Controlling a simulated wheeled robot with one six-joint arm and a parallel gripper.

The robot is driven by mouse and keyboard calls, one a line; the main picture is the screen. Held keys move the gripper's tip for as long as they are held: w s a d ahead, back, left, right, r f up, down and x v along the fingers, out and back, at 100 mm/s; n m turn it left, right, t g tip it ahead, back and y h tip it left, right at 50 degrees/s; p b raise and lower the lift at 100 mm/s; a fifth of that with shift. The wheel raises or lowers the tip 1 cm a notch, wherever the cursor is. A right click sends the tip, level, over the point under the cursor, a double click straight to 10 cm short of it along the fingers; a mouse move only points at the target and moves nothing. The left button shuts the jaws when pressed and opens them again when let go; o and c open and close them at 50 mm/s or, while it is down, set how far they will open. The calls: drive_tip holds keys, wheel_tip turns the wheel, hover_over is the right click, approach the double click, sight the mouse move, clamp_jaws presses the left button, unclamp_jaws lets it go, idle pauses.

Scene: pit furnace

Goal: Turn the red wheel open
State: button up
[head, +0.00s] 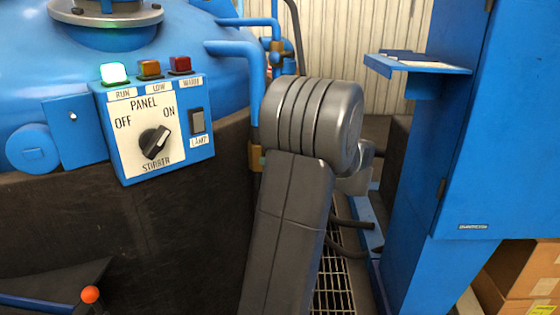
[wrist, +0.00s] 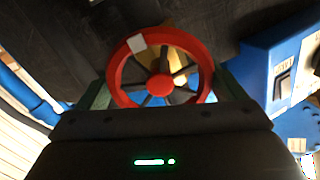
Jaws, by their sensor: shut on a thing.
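The red wheel (wrist: 160,85) is a spoked ring with a red hub and shows in the wrist view, straight ahead of my gripper. A pale square mark sits on its rim at the upper left. My gripper (wrist: 163,92) has a finger with a green inner face on each side of the wheel, and it is shut on the rim. A brass-coloured part shows behind the spokes. In the head view my own arm stands in front, and the wheel and my fingertips are hidden.
A blue control panel (head: 154,128) with a stirrer knob and a lit green lamp is on the blue vessel (head: 195,40), left of my arm. A blue pipe (head: 240,50) runs down behind my arm. A blue cabinet (head: 480,130) stands close on the right, with cardboard boxes (head: 525,275) below.

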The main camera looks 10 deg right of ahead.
drive_tip(key=o, duration=0.7)
drive_tip(key=p+v, duration=0.3)
drive_tip(key=v, duration=1.1)
drive_tip(key=shift+p, duration=0.3)
drive_tip(key=shift+a, duration=0.1)
drive_tip(key=b+x, duration=0.3)
drive_tip(key=x, duration=1.1)
drive_tip(key=shift+b, duration=0.35)
